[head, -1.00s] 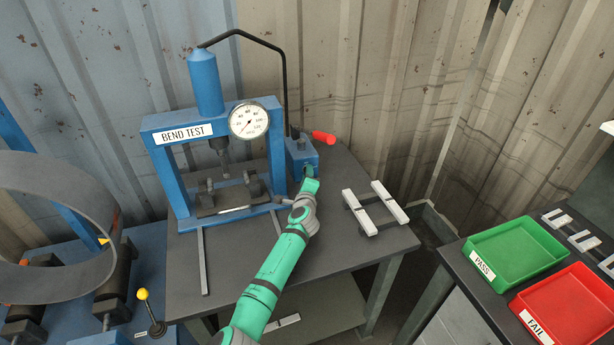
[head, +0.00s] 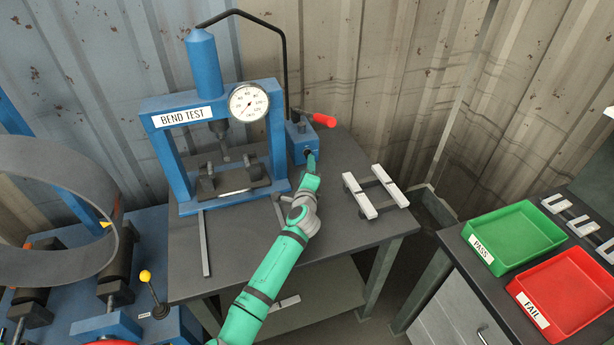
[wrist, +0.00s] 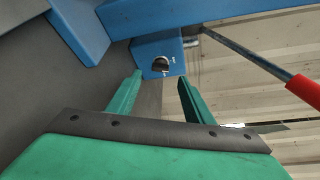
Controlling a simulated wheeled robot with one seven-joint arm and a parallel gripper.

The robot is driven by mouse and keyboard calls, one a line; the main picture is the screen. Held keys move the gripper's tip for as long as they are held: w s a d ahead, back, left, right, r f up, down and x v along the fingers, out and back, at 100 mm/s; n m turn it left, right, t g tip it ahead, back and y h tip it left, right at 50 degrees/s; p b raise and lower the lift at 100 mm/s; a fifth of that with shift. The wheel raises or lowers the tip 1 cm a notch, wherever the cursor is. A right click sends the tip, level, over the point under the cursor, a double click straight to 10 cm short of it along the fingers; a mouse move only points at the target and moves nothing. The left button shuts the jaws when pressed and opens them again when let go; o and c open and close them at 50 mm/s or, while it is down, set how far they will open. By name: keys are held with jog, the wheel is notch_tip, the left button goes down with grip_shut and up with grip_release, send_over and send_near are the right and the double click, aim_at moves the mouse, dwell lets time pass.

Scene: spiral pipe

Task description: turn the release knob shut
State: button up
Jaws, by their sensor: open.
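The release knob (wrist: 161,64) is a small dark round piece with pale pins, on the front face of the blue pump block (wrist: 150,50). In the head view the pump block (head: 299,134) stands right of the press, and the knob (head: 309,153) is partly hidden by my fingers. My gripper (head: 311,162) reaches up to the front of the block. In the wrist view my gripper (wrist: 158,90) is open and empty. Its two green fingers are apart, with the knob ahead between them and slightly beyond their tips. Contact with the knob is not visible.
The blue bend-test press (head: 166,155) with its gauge (head: 249,102) stands left of the block. The red-gripped pump handle (wrist: 303,88) juts out to the right. Pale bars (head: 360,197) lie on the bench's right. Green (head: 515,238) and red (head: 568,292) trays sit farther right.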

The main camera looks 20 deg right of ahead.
jog(key=shift+v, duration=2.05)
